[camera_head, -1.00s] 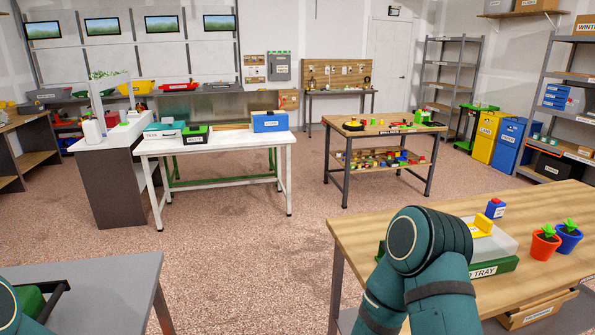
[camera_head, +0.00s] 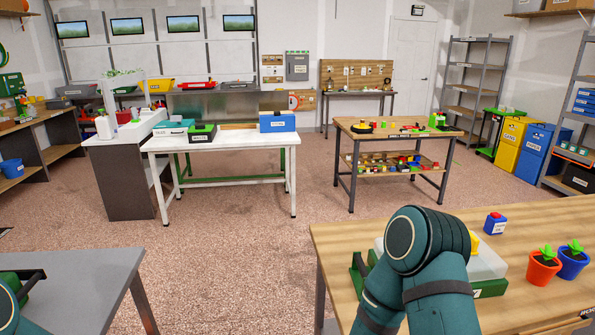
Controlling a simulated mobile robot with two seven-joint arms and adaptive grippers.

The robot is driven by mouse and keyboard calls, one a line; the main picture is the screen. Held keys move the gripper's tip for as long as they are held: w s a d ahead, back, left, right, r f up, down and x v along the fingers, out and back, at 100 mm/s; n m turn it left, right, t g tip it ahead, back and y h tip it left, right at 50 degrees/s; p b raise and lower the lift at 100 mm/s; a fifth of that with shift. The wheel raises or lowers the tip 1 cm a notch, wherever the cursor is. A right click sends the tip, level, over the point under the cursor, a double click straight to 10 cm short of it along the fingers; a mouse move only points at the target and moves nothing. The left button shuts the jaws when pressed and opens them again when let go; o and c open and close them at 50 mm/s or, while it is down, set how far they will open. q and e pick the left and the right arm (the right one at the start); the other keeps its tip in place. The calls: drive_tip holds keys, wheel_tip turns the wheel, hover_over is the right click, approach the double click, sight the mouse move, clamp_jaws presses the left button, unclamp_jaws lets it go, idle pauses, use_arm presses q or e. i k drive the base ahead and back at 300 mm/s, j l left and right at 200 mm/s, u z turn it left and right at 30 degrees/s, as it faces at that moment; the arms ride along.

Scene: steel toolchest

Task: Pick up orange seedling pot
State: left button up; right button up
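The orange seedling pot (camera_head: 543,269) stands upright on the wooden table at the right, with a green seedling in dark soil. A blue seedling pot (camera_head: 572,263) stands close behind it to the right. My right arm shows as a teal elbow in the lower middle, left of the pots, over part of the table and tray. Its gripper is out of view. Only a small piece of my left arm shows at the lower left edge, and its gripper is out of view too.
A green tray (camera_head: 491,288) with a clear bin lies partly behind my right arm. A small blue box with a red top (camera_head: 495,223) stands behind it. The wooden table (camera_head: 345,243) has its left edge beside my arm. A grey table (camera_head: 82,276) is at lower left. Open floor lies between.

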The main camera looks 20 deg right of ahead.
sight(543, 264)
drive_tip(key=l+u, duration=0.1)
drive_tip(key=l, duration=0.4)
drive_tip(key=k+l+u, duration=0.1)
drive_tip(key=l, duration=0.35)
drive_tip(key=k+l+u, duration=0.1)
drive_tip(key=l, duration=0.4)
drive_tip(key=k+l+u, duration=0.1)
drive_tip(key=l, duration=0.35)
drive_tip(key=k+l, duration=0.1)
drive_tip(key=l, duration=0.4)
drive_tip(key=k+l+u, duration=0.15)
drive_tip(key=l, duration=0.3)
drive_tip(key=k+l+u, duration=0.1)
drive_tip(key=l, duration=0.35)
drive_tip(key=k+l+u, duration=0.1)
drive_tip(key=l, duration=0.3)
drive_tip(key=k+l, duration=0.05)
drive_tip(key=k, duration=0.05)
